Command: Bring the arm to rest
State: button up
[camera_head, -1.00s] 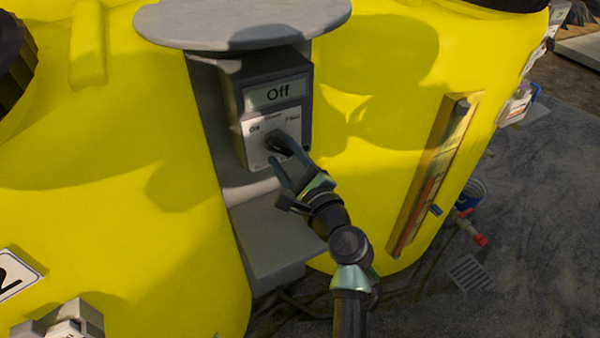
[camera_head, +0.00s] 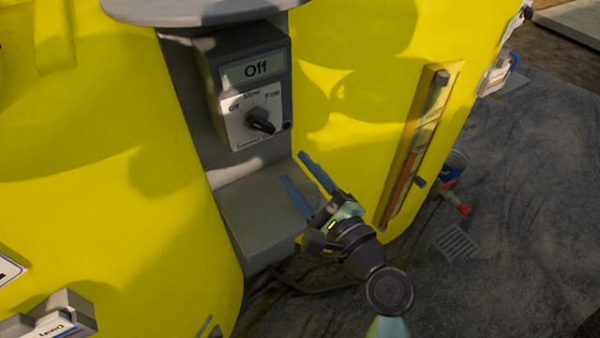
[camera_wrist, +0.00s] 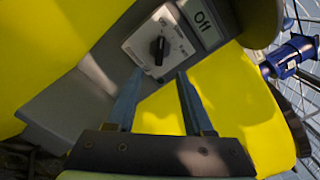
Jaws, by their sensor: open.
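My gripper (camera_head: 302,176) is open and empty in the head view, below and to the right of the control box. Its two blue fingers stand apart and point up toward the box. The control box (camera_head: 207,62) is grey, with a display that reads "Off". Below the display is a white plate with a black rotary knob (camera_head: 260,121). In the wrist view the two fingers (camera_wrist: 155,85) are spread, and the knob (camera_wrist: 158,48) shows beyond them, clear of both.
Yellow tanks (camera_head: 100,190) stand on both sides of the box. A grey ledge (camera_head: 255,205) lies below it, close to my gripper. A gauge strip (camera_head: 412,145) is on the right tank. A floor drain (camera_head: 456,242) and open ground lie to the right.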

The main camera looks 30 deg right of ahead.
jog(key=w+a+r+n+t+p, duration=0.1)
jog(key=w+a+r+n+p, duration=0.15)
jog(key=r+n, duration=0.45)
jog(key=w+a+r+n+t+p, duration=0.1)
jog(key=a+r+n, duration=0.25)
jog(key=r, duration=0.75)
jog(key=w+a+r+n+t+p, duration=0.15)
jog(key=a+r+n, duration=0.25)
jog(key=r, duration=0.4)
jog(key=s+a+r+n+t+p, duration=0.1)
jog(key=s+a+r+n+t, duration=0.1)
jog(key=r, duration=0.7)
jog(key=s+a+r+n+t+p, duration=0.1)
jog(key=s+a+r+n, duration=0.3)
jog(key=r, duration=0.5)
jog(key=s+a+r+n+t+p, duration=0.2)
jog(key=s+r+n, duration=0.4)
jog(key=r, duration=0.4)
jog(key=shift+s+a+t+h, duration=0.2)
jog(key=shift+a+t+h, duration=0.1)
jog(key=shift+a+t, duration=0.25)
jog(key=shift+a, duration=0.1)
